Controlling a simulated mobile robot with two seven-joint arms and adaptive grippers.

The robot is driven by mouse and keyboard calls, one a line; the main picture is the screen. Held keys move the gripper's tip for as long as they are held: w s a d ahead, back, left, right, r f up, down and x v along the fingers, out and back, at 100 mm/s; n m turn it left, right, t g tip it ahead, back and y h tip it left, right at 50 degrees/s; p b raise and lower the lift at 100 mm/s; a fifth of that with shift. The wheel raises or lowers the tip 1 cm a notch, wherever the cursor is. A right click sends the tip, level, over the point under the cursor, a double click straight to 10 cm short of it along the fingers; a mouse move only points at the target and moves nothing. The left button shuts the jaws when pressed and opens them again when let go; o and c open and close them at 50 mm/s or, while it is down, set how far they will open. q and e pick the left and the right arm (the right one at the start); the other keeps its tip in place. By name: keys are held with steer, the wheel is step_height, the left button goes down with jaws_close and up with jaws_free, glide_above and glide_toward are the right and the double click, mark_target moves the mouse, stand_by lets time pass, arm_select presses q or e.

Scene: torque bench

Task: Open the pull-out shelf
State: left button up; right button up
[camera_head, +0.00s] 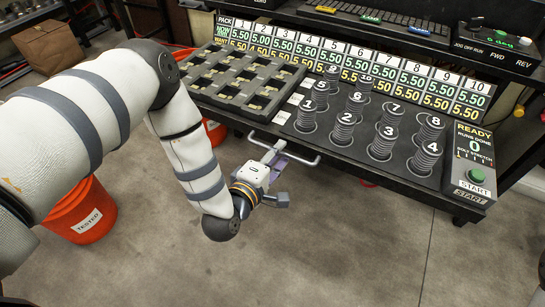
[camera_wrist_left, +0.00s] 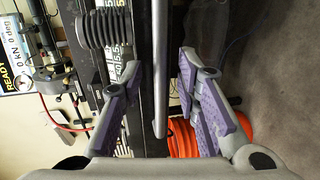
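A pale bar handle (camera_head: 297,154) sticks out below the front edge of the black bench, in front of the numbered bolts. In the left wrist view the handle (camera_wrist_left: 160,60) runs lengthwise between my fingers. My left gripper (camera_head: 276,159) is at the handle, below the bench edge. In the wrist view its purple-padded fingers (camera_wrist_left: 158,85) are spread, one on each side of the bar, with gaps visible. The shelf itself cannot be clearly told apart from the bench. My right gripper is not in view.
Several numbered bolts (camera_head: 383,141) stand on the black bench beside a slotted tray (camera_head: 240,80). A START panel (camera_head: 474,172) is at the right end. The grey floor (camera_head: 330,250) in front is clear.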

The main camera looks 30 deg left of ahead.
arm_select(q)
steer(key=v, duration=1.1)
steer(key=shift+s, duration=0.3)
steer(key=s+d+f+m+g+h+p, duration=0.1)
steer(key=s+f+m+g+p, duration=0.2)
steer(key=s+m+g, duration=0.5)
steer(key=s+d+f+m+g+p, duration=0.2)
steer(key=s+f+m+g+p, duration=0.15)
steer(key=s, duration=0.75)
steer(key=s+a+r+m+g, duration=0.1)
steer(key=s+a+m+g, duration=0.1)
steer(key=s, duration=0.5)
steer(key=s+a+r+m+g+y, duration=0.1)
steer(key=s+a+r+m+g, duration=0.1)
steer(key=s, duration=0.5)
steer(key=shift+a+m+g+y+p, duration=0.35)
steer(key=shift+a+m+g, duration=0.4)
steer(key=shift+g, duration=0.5)
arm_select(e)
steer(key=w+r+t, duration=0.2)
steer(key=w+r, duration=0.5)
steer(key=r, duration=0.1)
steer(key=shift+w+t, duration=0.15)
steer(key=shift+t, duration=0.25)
arm_select(q)
steer(key=shift+w+d, duration=0.15)
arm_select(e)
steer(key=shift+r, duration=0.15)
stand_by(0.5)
